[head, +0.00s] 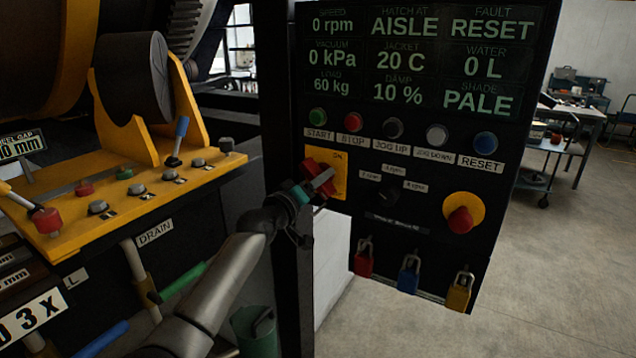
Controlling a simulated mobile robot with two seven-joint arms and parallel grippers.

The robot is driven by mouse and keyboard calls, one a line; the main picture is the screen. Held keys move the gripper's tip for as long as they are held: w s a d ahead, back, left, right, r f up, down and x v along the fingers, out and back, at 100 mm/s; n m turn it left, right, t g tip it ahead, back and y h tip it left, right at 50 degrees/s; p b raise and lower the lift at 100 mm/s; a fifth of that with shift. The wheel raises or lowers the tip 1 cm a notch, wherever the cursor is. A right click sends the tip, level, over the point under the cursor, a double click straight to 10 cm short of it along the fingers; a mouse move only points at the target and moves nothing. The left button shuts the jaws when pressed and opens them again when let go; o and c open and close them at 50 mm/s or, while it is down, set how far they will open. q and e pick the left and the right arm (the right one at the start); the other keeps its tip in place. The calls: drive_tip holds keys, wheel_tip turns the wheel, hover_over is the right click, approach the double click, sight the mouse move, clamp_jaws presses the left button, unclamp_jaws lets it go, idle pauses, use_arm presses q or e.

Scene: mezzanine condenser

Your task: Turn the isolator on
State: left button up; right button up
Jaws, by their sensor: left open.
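The isolator is a yellow plate (338,180) with a red handle on the dark control panel, left of centre and below the START and STOP buttons. A small label, seemingly ON, shows at the plate's top. My left gripper (314,184) is open at the handle, in front of the plate's lower left. The fingers overlap the handle in the picture, and I cannot tell whether they touch it. The handle is partly hidden, so its exact angle is unclear. My right gripper is not in view.
A red emergency stop (463,217) sits to the right on the panel. Red (363,260), blue (408,276) and yellow (459,294) padlocks hang along its lower edge. A yellow lever console (130,195) stands left of my arm. Open floor lies right.

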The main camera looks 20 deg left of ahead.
use_arm(q)
clamp_jaws()
idle(0.4)
idle(0.4)
drive_tip(key=n+p, duration=0.1)
drive_tip(key=n, duration=0.1)
drive_tip(key=n+p, duration=0.1)
drive_tip(key=n, duration=0.1)
drive_tip(key=shift+d+r+n, duration=0.15)
drive_tip(key=shift+n, duration=0.25)
drive_tip(key=n+p, duration=0.2)
drive_tip(key=n, duration=0.2)
drive_tip(key=shift+r+n, duration=0.15)
drive_tip(key=shift+n, duration=0.15)
drive_tip(key=n+p, duration=0.2)
drive_tip(key=n, duration=0.2)
drive_tip(key=shift+r, duration=0.15)
drive_tip(key=shift+n+p, duration=0.9)
drive_tip(key=shift+n, duration=1.4)
